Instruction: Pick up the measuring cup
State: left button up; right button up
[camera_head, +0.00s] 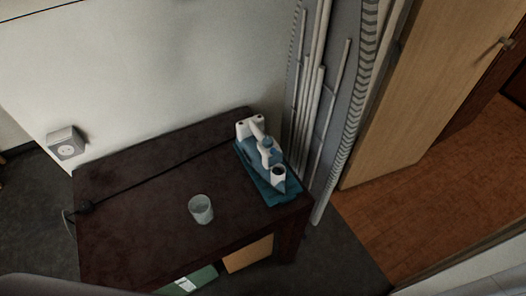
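The measuring cup (201,209) is a small, clear, pale cup. It stands upright on the dark brown table (130,215), a little right of the table's middle and near its front edge. Nothing touches it. Neither of my grippers shows in the head view, so I cannot see how they stand relative to the cup.
A white and blue iron-like appliance (266,160) sits at the table's right end, its dark cord running left across the table. Boxes (249,254) lie under the table. A grey panel with pipes (322,90) and a wooden door (430,80) stand behind and right.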

aim_at(204, 218)
jog(key=u, duration=0.85)
jog(key=k+j, duration=0.4)
jog(key=k, duration=0.15)
jog(key=k+j+u, duration=0.15)
jog(key=k+j, duration=0.25)
jog(key=k, duration=0.15)
